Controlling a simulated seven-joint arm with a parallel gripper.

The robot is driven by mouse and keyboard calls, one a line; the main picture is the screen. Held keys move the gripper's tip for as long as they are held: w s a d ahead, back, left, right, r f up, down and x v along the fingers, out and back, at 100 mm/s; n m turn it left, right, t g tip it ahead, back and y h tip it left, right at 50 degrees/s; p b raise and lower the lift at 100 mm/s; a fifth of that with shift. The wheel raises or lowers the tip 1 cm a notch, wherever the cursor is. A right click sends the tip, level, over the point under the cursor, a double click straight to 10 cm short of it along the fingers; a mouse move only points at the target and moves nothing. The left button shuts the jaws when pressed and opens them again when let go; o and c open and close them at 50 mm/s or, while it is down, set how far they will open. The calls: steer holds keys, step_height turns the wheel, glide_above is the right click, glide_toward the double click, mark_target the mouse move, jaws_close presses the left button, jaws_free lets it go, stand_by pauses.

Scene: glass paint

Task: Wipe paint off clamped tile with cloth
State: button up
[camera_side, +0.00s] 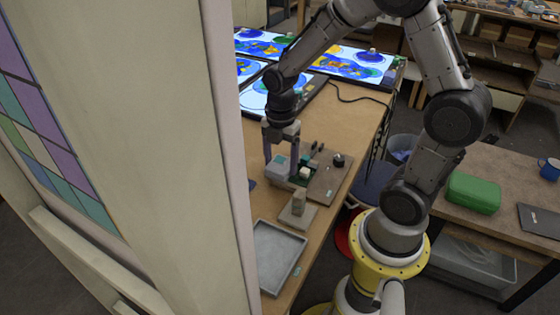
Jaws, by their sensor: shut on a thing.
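My gripper (281,159) points down at the wooden workbench, over the left end of a small clamping fixture (325,178). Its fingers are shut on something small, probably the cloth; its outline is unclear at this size. A grey block with a teal patch (277,171) lies at the fingertips; I cannot tell whether it is the cloth or part of the fixture. The fixture has a brown base, a small pale-and-green part (304,173) and a dark knob (339,160). The clamped tile and any paint on it cannot be made out clearly.
Lit panels with coloured glass designs (355,63) lie at the back. A pale wall (130,120) hides the left. A green box (474,193) is on a side table.

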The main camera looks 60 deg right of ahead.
steer(key=shift+r, duration=0.1)
steer(key=shift+r, duration=2.45)
